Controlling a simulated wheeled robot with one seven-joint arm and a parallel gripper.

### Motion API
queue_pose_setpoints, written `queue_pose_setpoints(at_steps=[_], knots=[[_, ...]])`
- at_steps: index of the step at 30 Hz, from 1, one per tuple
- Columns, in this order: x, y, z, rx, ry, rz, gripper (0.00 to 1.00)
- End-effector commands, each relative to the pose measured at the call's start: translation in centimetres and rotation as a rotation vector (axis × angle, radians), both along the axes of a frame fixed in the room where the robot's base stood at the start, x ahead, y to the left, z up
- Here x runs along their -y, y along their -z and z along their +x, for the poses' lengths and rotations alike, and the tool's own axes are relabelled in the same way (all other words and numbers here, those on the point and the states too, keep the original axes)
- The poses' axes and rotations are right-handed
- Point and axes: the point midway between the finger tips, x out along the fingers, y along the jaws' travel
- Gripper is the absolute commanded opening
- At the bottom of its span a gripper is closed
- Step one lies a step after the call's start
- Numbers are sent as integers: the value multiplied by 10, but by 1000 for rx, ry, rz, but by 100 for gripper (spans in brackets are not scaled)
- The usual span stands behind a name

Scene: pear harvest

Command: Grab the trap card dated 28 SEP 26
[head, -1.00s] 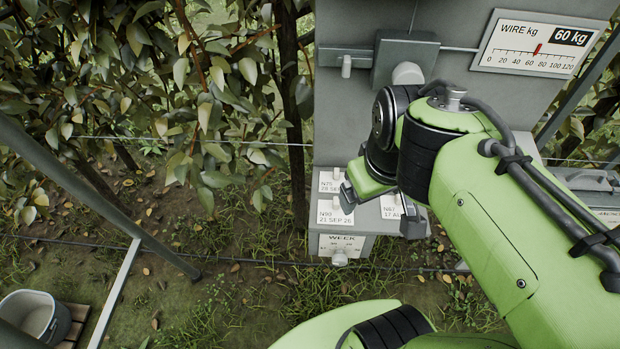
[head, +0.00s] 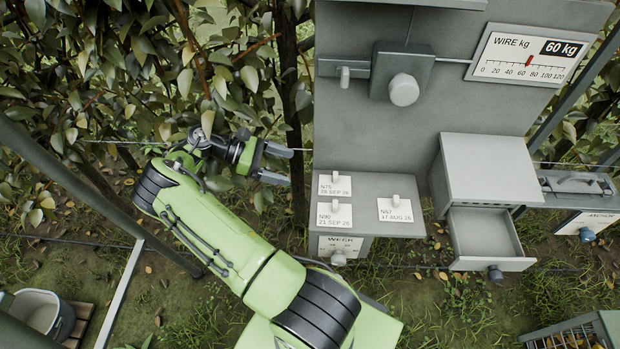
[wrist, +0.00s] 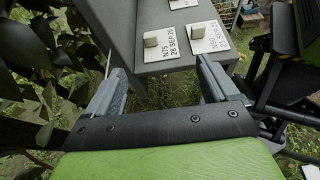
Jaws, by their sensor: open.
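The trap card N75, dated 28 SEP 26 (head: 326,190), lies on the grey box top at its back left corner, with a pale knob on it. It also shows in the wrist view (wrist: 171,46), beyond my fingertips. The N90 card, 21 SEP 26 (head: 326,222), lies in front of it. The card dated 17 AUG 26 (head: 402,214) lies to the right. My gripper (head: 288,167) is open and empty, left of the box, its fingers pointing right toward the N75 card. Its two fingers also show apart in the wrist view (wrist: 160,74).
The grey box (head: 375,188) stands before an upright panel (head: 420,145). An open drawer (head: 489,262) juts out at the right. A knob (head: 404,90) sticks out above the cards. Foliage (head: 215,100) crowds my arm on the left.

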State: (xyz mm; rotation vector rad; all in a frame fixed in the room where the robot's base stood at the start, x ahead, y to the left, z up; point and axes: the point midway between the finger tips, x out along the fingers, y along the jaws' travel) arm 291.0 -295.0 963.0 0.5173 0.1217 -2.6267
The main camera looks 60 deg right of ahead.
Motion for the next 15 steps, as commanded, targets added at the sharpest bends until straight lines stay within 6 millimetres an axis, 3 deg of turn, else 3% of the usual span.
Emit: queue_pose_setpoints(at_steps=[9,15], knots=[[30,29,-61,-1,7,6,87],[43,40,-85,0,2,4,87]])
